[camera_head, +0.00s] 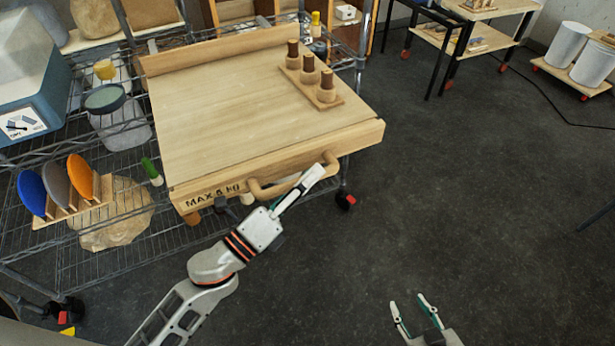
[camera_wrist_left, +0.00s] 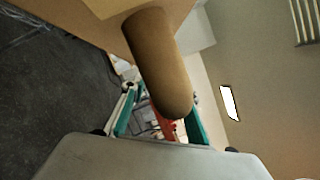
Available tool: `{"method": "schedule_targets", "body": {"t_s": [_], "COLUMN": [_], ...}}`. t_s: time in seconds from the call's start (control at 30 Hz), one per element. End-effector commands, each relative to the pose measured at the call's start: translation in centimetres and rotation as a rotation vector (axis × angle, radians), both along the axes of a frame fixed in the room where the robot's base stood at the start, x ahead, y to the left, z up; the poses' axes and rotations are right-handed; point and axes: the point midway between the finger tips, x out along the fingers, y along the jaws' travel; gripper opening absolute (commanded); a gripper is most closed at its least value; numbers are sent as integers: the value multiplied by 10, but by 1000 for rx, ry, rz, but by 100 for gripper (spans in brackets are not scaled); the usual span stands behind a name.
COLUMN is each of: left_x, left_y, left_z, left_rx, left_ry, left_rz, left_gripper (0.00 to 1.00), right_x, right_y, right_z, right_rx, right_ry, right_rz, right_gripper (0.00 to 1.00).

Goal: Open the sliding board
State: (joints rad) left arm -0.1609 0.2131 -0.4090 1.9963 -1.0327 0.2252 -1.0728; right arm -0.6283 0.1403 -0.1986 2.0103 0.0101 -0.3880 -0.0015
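The sliding board (camera_head: 225,105) is a light wooden slab on a wire shelf, marked "MAX 5 KG" on its front edge. A curved wooden handle (camera_head: 262,190) sticks out from that edge; it also shows as a thick brown bar in the left wrist view (camera_wrist_left: 155,60). My left gripper (camera_head: 312,178) is at the handle's right part. In the left wrist view its green-lined fingers (camera_wrist_left: 160,120) are apart, with the bar's rounded end in front of or between them; contact is unclear. My right gripper (camera_head: 413,304) is open and empty, low over the floor.
A wooden block with three brown-topped pegs (camera_head: 312,80) stands on the board. A rack with coloured discs (camera_head: 57,185) and a stone (camera_head: 115,215) sit on the lower shelf at left. The dark floor (camera_head: 470,190) to the right is clear.

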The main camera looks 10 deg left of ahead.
Motion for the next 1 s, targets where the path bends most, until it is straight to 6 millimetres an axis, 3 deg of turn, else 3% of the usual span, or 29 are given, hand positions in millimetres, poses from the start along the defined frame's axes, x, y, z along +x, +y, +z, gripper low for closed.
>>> {"method": "schedule_targets", "body": {"t_s": [0.47,1.0], "left_x": [-8,-82], "left_y": [6,60], "left_z": [-3,-22], "left_rx": [-1,-2], "left_ry": [3,3], "left_rz": [-1,0], "left_gripper": [32,32], "right_x": [-3,-3], "right_y": [2,1], "right_z": [-1,-1], "right_rx": [2,2], "right_ry": [4,4], "right_rz": [4,2], "right_gripper": [40,40]}}
